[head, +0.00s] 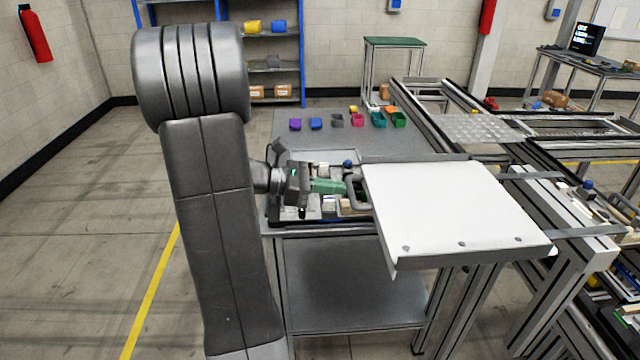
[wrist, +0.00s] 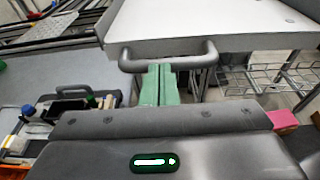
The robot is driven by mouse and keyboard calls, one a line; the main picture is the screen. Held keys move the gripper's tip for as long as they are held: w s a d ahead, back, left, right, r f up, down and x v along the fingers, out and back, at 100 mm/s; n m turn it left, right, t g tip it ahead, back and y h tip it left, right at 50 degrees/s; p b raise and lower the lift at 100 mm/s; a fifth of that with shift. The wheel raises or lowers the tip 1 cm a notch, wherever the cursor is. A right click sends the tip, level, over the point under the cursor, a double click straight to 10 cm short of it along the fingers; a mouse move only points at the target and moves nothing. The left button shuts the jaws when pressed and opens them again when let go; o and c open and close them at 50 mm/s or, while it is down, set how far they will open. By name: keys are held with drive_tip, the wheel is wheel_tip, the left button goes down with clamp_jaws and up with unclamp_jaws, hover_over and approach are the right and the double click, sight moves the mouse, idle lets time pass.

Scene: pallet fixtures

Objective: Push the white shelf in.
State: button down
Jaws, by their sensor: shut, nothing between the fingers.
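The white shelf (head: 445,205) is a flat panel sticking out to the left from the metal frame, above the front right of the grey table. A grey bar handle (head: 354,192) is fixed to its left edge. In the wrist view the shelf (wrist: 200,22) fills the top, with the handle (wrist: 168,63) below its edge. My gripper (head: 342,188) is shut and empty, its green fingers together and pointing at the handle. In the wrist view the fingertips (wrist: 160,67) are right at the middle of the handle bar. I cannot tell whether they touch it.
A tray with small items (wrist: 75,108) lies on the table (head: 400,143) under my gripper. Several coloured bins, including a green one (head: 399,120), stand farther back on it. The metal frame (head: 565,215) runs along the right. Floor at the left is clear.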

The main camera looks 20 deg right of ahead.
sight(424, 180)
drive_tip(key=shift+d, duration=0.15)
drive_tip(key=r+x, duration=0.1)
drive_tip(key=x, duration=0.6)
drive_tip(key=r+b+x, duration=0.1)
drive_tip(key=x, duration=0.6)
drive_tip(key=r+x, duration=0.2)
drive_tip(key=x, duration=0.4)
drive_tip(key=shift+b+x, duration=0.4)
drive_tip(key=shift+x, duration=0.4)
drive_tip(key=shift+s+d+r, duration=0.15)
drive_tip(key=shift+d+r, duration=0.1)
drive_tip(key=shift+d, duration=0.05)
drive_tip(key=shift+r, duration=0.15)
drive_tip(key=shift+a+r, duration=0.1)
drive_tip(key=shift+a, duration=0.25)
drive_tip(key=v, duration=1.3)
drive_tip(key=shift+a+f+b, duration=0.2)
drive_tip(key=shift+a+b, duration=0.05)
drive_tip(key=shift+b, duration=0.05)
drive_tip(key=shift+d, duration=0.15)
